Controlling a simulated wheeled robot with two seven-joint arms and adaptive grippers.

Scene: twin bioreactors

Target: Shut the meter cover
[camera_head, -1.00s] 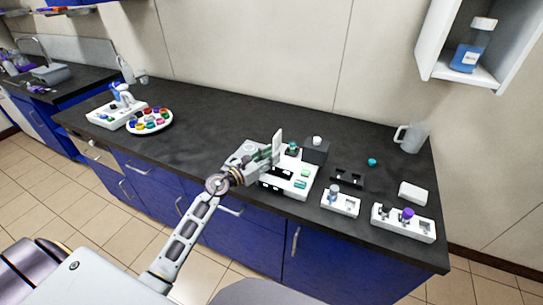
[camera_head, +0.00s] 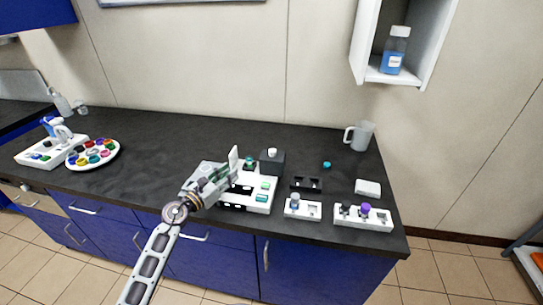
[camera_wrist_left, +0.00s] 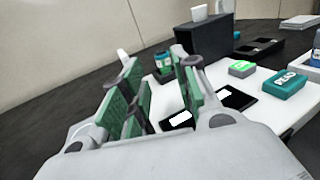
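The meter is a white box (camera_head: 262,207) with dark panels, a green button (camera_wrist_left: 242,68) and a teal READ button (camera_wrist_left: 288,84). Its cover (camera_head: 233,155), a thin white plate, stands upright at the meter's left rear. My left gripper (camera_head: 226,176) is just in front of the cover, over the meter's left side. In the wrist view its green-padded fingers (camera_wrist_left: 163,92) are apart, with nothing clearly held between them. A white edge behind the left finger may be the cover (camera_wrist_left: 123,57). Whether the fingers touch it I cannot tell. My right gripper is out of view.
A dark block (camera_head: 272,162) and a teal-capped vial (camera_wrist_left: 164,65) stand behind the meter. Small white racks (camera_head: 303,209) and a black holder (camera_head: 306,184) are to its right. A round plate of coloured caps (camera_head: 93,153) is far left. Counter between is clear.

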